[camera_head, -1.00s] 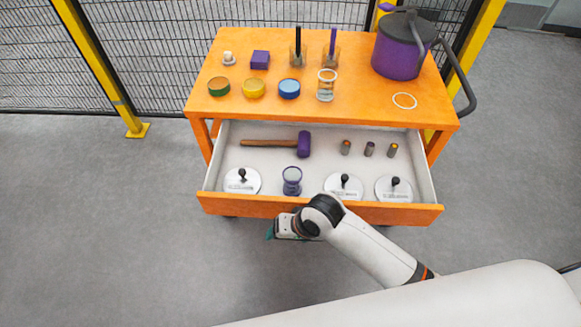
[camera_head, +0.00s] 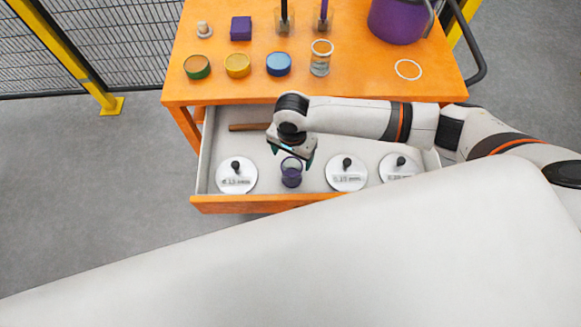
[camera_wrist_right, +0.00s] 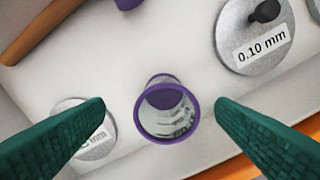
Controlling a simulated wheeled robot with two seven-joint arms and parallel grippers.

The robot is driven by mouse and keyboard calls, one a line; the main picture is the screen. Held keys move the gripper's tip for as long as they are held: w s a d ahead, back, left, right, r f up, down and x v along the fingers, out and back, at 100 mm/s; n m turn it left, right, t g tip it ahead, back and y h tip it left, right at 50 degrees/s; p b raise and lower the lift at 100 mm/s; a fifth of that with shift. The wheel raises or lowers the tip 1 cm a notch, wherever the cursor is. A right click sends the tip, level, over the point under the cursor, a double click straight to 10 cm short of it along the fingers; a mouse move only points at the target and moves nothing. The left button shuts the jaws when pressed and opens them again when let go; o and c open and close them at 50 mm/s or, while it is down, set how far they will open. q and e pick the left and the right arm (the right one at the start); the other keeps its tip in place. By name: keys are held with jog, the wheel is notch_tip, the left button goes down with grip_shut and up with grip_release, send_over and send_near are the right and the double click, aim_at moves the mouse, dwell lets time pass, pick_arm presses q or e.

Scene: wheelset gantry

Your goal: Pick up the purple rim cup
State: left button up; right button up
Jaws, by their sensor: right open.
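The purple rim cup (camera_head: 291,172) stands in the open drawer of the orange cart, near the drawer's front. In the right wrist view the purple rim cup (camera_wrist_right: 166,108) is seen from above, between the two green fingers and touching neither. My right gripper (camera_head: 293,158) is over the drawer, right at the cup, and partly covers it in the head view. In the wrist view the right gripper (camera_wrist_right: 160,102) is open and empty, with a gap on each side of the cup. My left gripper is not in view.
Marked discs with black knobs stand beside the cup: one at left (camera_head: 236,175), others at right (camera_head: 346,172). A wooden handle (camera_head: 249,127) lies behind. The drawer's front wall (camera_head: 240,204) is close. Coloured tins (camera_head: 237,65) and a glass (camera_head: 321,58) stand on the cart top.

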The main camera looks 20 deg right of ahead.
aim_at(293, 171)
notch_tip(293, 171, down, 4)
jog(key=shift+r, duration=0.25)
jog(key=shift+f, duration=0.3)
jog(key=f, duration=0.4)
jog(key=shift+s+d+f, duration=0.1)
jog(key=shift+s+d, duration=0.05)
jog(key=shift+s, duration=0.2)
jog(key=shift+f, duration=0.35)
jog(key=c, duration=0.4)
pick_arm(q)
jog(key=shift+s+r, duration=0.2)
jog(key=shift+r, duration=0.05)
pick_arm(e)
jog(key=c, duration=0.7)
pick_arm(q)
jog(key=shift+p, duration=0.3)
pick_arm(e)
jog(key=shift+r, duration=0.1)
